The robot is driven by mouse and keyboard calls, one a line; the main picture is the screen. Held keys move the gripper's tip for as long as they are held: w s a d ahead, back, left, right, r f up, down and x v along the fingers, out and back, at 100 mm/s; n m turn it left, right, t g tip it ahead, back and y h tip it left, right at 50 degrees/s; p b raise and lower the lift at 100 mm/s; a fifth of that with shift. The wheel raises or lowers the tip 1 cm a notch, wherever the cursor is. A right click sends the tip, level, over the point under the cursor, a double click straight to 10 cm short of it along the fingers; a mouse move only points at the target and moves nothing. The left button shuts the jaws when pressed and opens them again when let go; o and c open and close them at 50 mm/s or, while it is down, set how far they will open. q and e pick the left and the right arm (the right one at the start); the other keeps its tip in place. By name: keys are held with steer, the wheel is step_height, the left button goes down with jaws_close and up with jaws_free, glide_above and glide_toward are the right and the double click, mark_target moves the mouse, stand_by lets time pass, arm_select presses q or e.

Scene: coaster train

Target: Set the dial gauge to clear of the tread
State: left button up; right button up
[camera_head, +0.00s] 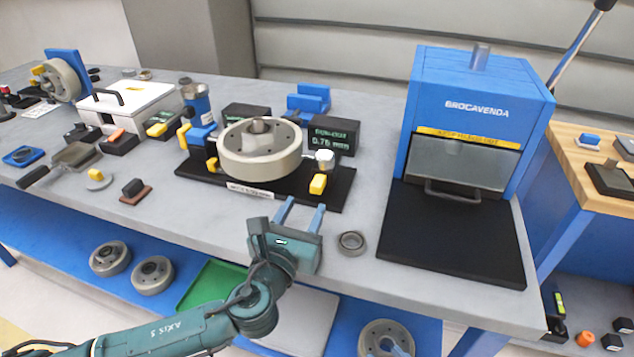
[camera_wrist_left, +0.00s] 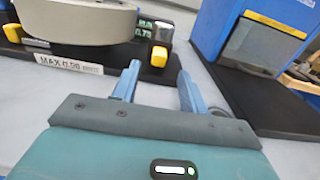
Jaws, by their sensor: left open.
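The dial gauge (camera_head: 325,157) is a small white-faced part at the right side of the grey wheel (camera_head: 262,160), which lies flat on a black run-out fixture (camera_head: 338,190). I cannot tell whether its tip touches the tread. A yellow block (camera_head: 318,184) sits on the fixture just below it; this block also shows in the wrist view (camera_wrist_left: 159,56). The display (camera_head: 334,138) reads 0.76 mm. My left gripper (camera_head: 304,208) is open and empty, in front of the fixture's front right edge, fingers pointing toward it.
A metal ring (camera_head: 351,243) lies right of my left gripper. A blue press-like box (camera_head: 478,115) with a black mat (camera_head: 455,235) fills the bench's right end. A blue-and-silver cylinder (camera_head: 196,103) stands at the fixture's left. Several wheels lie on the lower shelf.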

mark_target(315, 187)
arm_select(q)
steer(key=x, duration=0.8)
steer(key=shift+w, duration=0.2)
jaws_close()
